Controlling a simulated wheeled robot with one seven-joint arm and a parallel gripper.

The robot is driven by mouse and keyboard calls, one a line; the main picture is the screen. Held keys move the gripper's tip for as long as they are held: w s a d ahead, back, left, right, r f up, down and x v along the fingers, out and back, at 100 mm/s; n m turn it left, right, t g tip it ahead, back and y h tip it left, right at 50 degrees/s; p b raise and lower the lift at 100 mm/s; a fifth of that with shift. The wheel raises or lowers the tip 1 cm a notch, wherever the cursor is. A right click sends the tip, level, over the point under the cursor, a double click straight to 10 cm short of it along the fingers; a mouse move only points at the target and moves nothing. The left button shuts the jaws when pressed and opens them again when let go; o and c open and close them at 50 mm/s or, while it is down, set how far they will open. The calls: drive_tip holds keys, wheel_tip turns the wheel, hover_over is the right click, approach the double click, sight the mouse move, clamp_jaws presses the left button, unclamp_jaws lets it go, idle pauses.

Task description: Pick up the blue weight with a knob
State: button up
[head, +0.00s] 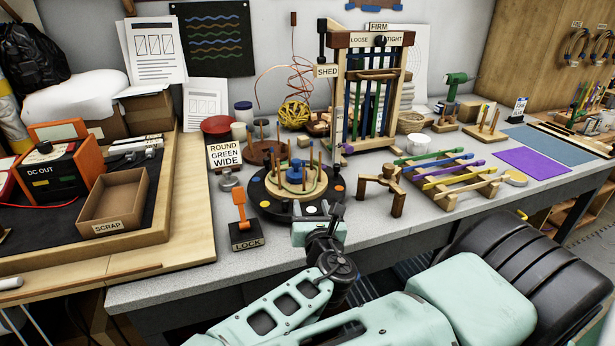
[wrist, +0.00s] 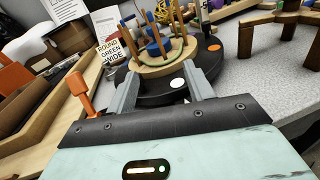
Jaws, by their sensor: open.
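The blue weight with a knob (head: 295,172) sits in the middle of a round wooden base (head: 272,186) ringed by upright wooden pegs. This base rests on a black turntable (head: 277,209) with coloured dots. In the wrist view the blue weight (wrist: 153,49) shows partly behind the pegs. My gripper (head: 319,212) is open and empty at the near edge of the turntable, on the near side of the weight and apart from it. In the wrist view the fingers of my gripper (wrist: 164,84) point toward the pegged base.
An orange-handled LOCK lever (head: 241,218) stands left of the turntable. A ROUND GREEN WIDE sign (head: 225,154) is behind it. A small wooden stand (head: 381,190) is to the right. A tall wooden loom frame (head: 370,95) stands behind. The grey bench front right of the turntable is clear.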

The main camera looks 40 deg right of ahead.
drive_tip(key=n, duration=0.1)
drive_tip(key=p, duration=0.3)
approach(297, 164)
drive_tip(key=w, duration=0.1)
drive_tip(key=w+d, duration=0.2)
drive_tip(key=shift+f+t, duration=0.35)
drive_tip(key=shift+t, duration=0.05)
drive_tip(key=p+x, duration=0.1)
drive_tip(key=x, duration=0.3)
drive_tip(key=shift+w+r+p, duration=0.15)
drive_tip(key=shift+w+p, duration=0.05)
drive_tip(key=shift+p, duration=0.15)
drive_tip(key=shift+w+d, duration=0.2)
drive_tip(key=shift+w, duration=0.2)
clamp_jaws()
